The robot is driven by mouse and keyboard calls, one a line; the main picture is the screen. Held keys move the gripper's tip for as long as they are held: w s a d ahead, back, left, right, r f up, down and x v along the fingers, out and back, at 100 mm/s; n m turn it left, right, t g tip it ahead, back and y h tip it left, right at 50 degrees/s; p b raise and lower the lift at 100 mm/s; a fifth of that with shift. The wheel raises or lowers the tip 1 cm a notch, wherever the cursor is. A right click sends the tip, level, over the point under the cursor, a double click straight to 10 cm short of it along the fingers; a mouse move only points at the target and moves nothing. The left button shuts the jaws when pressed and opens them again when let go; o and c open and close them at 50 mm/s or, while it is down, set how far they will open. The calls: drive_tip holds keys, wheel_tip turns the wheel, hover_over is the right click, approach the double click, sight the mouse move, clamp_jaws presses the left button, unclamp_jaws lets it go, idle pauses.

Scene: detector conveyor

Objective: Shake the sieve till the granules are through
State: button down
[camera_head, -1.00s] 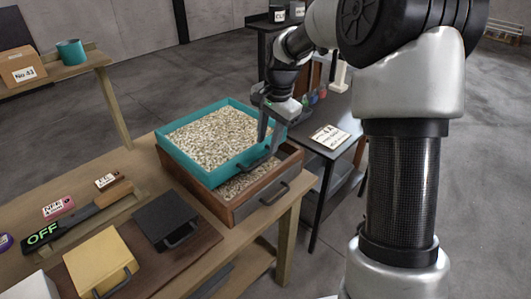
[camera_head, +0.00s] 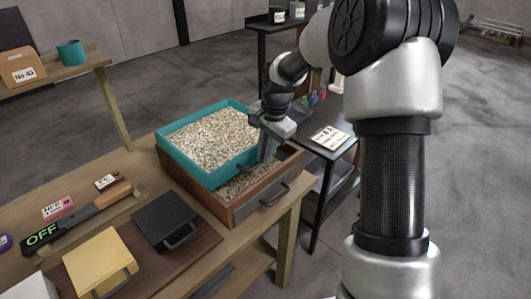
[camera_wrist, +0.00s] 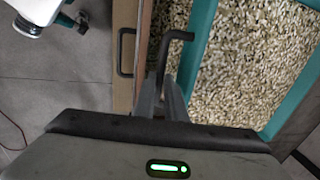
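The sieve (camera_head: 181,161) is a teal square frame full of pale granules (camera_head: 213,137). It sits in the top of a wooden box (camera_head: 200,194), offset toward the back left. More granules (camera_head: 243,180) lie in the box below its near edge. My gripper (camera_head: 266,160) is at the sieve's near side, pointing down. In the wrist view its fingers (camera_wrist: 162,88) are close together around the dark sieve handle (camera_wrist: 177,36), which emerges between them. The fingers hide the grasped part.
The box's front handle (camera_head: 274,196) sticks out close below my gripper. A black box (camera_head: 164,217), a yellow box (camera_head: 96,263) and an OFF-marked bar (camera_head: 72,222) stand to the left on the workbench. A dark side table (camera_head: 316,141) with a card is at the right.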

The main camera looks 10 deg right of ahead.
drive_tip(key=s+d, duration=0.1)
drive_tip(key=s, duration=0.1)
drive_tip(key=s+d, duration=0.2)
drive_tip(key=shift+s+d+b, duration=0.25)
drive_tip(key=shift+s+b, duration=0.05)
drive_tip(key=shift+b, duration=0.05)
drive_tip(key=c, duration=1.8)
unclamp_jaws()
drive_tip(key=shift+r, duration=0.1)
drive_tip(key=s+r, duration=0.1)
drive_tip(key=r, duration=0.4)
drive_tip(key=d+r, duration=0.1)
drive_tip(key=r, duration=0.5)
drive_tip(key=s+r+p, duration=0.1)
drive_tip(key=r, duration=0.5)
drive_tip(key=shift+s+d, duration=0.3)
drive_tip(key=shift+d, duration=0.1)
drive_tip(key=shift+f, duration=0.1)
